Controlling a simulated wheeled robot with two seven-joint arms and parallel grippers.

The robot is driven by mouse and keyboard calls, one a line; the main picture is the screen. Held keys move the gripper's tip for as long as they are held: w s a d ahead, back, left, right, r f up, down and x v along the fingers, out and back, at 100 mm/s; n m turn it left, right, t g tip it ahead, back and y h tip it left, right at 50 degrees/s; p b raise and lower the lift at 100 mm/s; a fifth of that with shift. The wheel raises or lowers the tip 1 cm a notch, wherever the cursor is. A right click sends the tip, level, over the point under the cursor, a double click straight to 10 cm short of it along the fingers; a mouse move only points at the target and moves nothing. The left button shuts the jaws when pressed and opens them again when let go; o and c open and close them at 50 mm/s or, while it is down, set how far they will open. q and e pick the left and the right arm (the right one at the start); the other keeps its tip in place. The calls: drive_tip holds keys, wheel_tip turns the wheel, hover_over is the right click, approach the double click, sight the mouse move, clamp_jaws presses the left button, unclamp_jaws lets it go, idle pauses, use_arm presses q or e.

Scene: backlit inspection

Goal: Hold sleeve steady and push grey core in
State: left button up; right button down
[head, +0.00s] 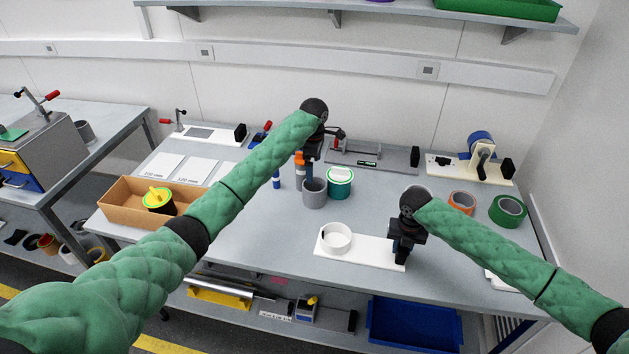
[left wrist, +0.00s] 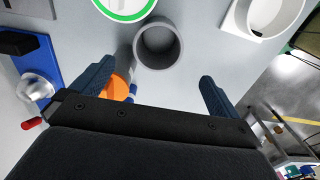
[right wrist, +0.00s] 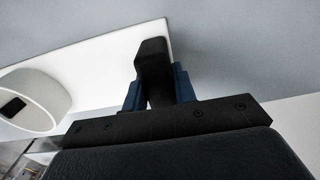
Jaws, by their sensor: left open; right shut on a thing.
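The grey core (head: 314,194), a hollow tube, stands upright on the table. My left gripper (head: 311,160) is open and empty, just behind and above it. In the left wrist view, the core (left wrist: 159,42) lies ahead of the spread fingertips (left wrist: 156,75). The white sleeve (head: 336,238) sits on the left end of a white base plate (head: 365,250). My right gripper (head: 401,250) is shut on a black upright block (right wrist: 152,58) at the plate's right end. The sleeve also shows at the left of the right wrist view (right wrist: 35,98).
A green-and-white round container (head: 340,182) stands close right of the core. An orange roll (head: 462,202) and a green roll (head: 508,211) lie at the right. A cardboard box (head: 125,205) stands at the left. Fixtures line the back edge. The table between core and sleeve is clear.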

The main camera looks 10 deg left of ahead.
use_arm(q)
drive_tip(key=f, duration=0.1)
approach(315, 190)
drive_tip(key=shift+s+d+f, duration=0.1)
drive_tip(key=shift+s+f, duration=0.55)
drive_tip(key=shift+f, duration=0.4)
drive_tip(key=shift+s+d+f, duration=0.15)
drive_tip(key=shift+s+f, duration=0.45)
drive_tip(key=shift+f, duration=0.45)
drive_tip(key=shift+s+d+f, duration=0.1)
drive_tip(key=shift+s+f, duration=0.55)
drive_tip(key=shift+f, duration=0.4)
drive_tip(key=c, duration=1.1)
